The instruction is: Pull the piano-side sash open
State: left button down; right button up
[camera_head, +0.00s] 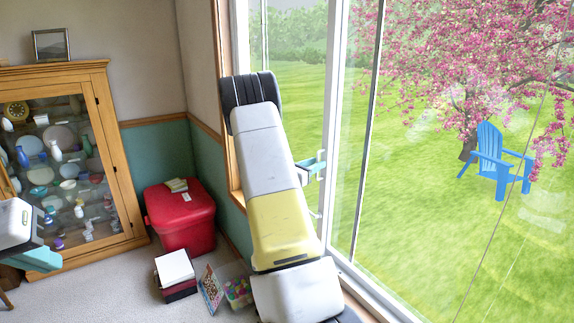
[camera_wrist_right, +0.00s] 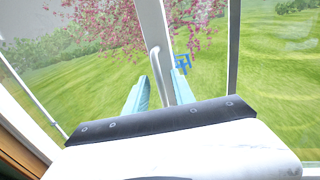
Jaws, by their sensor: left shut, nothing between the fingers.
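The window sash (camera_head: 333,110) is a tall white-framed glass panel right of the wood trim in the head view. Its white stile also shows in the right wrist view (camera_wrist_right: 152,20). A white bar handle (camera_wrist_right: 158,76) stands off this stile. My right gripper (camera_head: 320,162) is beside the stile. In the right wrist view its teal fingers (camera_wrist_right: 159,80) are apart, one on each side of the handle, with a gap showing. Whether either finger touches the handle is hard to tell. My left gripper (camera_head: 42,260) is shut and empty at the far left, away from the window.
A wooden display cabinet (camera_head: 105,150) stands at the left. A red chest (camera_head: 181,218) is in the corner. A box (camera_head: 174,268), a picture book (camera_head: 210,290) and a clear bin (camera_head: 237,290) lie on the carpet near the window wall. A blue chair (camera_head: 492,160) is outside.

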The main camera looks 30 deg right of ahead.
grip_shut()
dwell(1.3)
